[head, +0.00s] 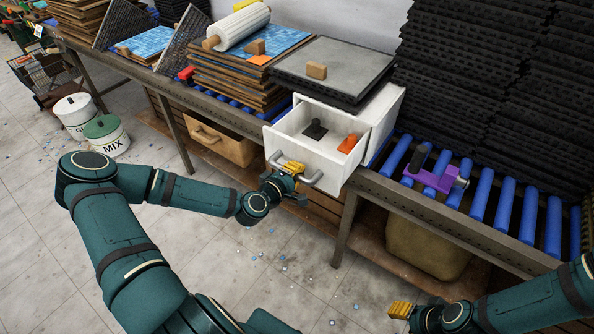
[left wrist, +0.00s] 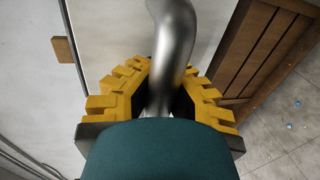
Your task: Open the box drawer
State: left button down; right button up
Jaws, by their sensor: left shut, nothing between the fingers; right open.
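The white box (head: 384,110) stands on the roller bench with a grey sheet on top. Its drawer (head: 308,158) is pulled out toward me. Inside it lie a black tool (head: 315,129) and an orange block (head: 348,143). My left gripper (head: 291,170) is shut at the grey drawer handle (head: 315,179). In the left wrist view the metal handle (left wrist: 173,40) runs down between the yellow fingers (left wrist: 160,95); I cannot tell whether they touch it. My right gripper (head: 400,311) is open and empty at lower right, away from the box.
A purple tool (head: 436,177) lies on the blue rollers right of the box. Black sheets (head: 490,80) are stacked behind. Boards with blue mosaic (head: 262,62) stand to the left. A bin (head: 220,141) sits under the bench. The floor before the bench is mostly clear.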

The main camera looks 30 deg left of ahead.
pick_arm(q)
jog(key=c, duration=1.7)
grip_release()
jog(key=shift+w, duration=0.1)
jog(key=o, duration=0.8)
jog(key=shift+o, duration=0.2)
jog(key=v, duration=0.7)
jog(key=shift+s, duration=0.3)
jog(key=shift+a, duration=0.1)
